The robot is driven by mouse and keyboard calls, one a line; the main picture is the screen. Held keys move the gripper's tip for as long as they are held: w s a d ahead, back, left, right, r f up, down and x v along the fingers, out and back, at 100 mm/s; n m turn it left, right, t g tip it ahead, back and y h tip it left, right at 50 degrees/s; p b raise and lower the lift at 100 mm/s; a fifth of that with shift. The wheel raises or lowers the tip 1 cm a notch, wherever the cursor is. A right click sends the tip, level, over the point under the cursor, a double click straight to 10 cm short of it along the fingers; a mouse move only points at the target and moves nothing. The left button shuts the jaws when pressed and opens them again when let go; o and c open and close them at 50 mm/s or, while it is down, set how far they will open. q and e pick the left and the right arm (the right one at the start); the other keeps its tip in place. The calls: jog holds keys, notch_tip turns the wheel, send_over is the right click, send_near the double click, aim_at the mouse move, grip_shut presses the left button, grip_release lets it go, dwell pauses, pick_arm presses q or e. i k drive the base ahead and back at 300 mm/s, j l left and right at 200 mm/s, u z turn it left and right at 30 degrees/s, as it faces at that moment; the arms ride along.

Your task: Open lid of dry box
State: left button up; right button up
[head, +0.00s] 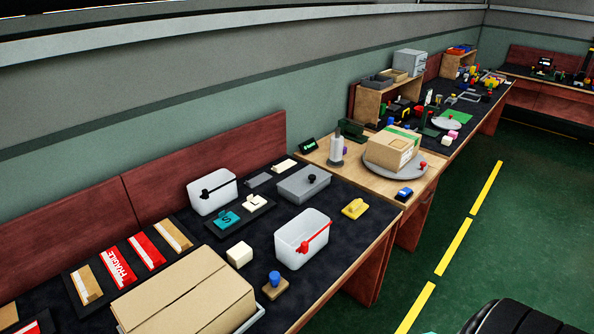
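Three box-like things on the dark mat could be the dry box; I cannot tell which. Neither of my grippers is in view.
A large cardboard box (185,295) fills the near left. A cream cube (239,254), a yellow block (355,208) and a blue-knobbed block (275,284) lie around the front bin. A taped carton (393,147) rests on a grey turntable to the right. Green floor (530,220) lies beyond the table's front edge.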

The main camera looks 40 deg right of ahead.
aim_at(303, 181)
jog(key=l+u, duration=0.1)
jog(key=l, duration=0.55)
jog(key=l+u, duration=0.1)
jog(key=l, duration=0.5)
jog(key=k+l+u, duration=0.1)
jog(key=l, duration=0.55)
jog(key=k+l, duration=0.15)
jog(key=l, duration=0.45)
jog(key=i+u, duration=0.05)
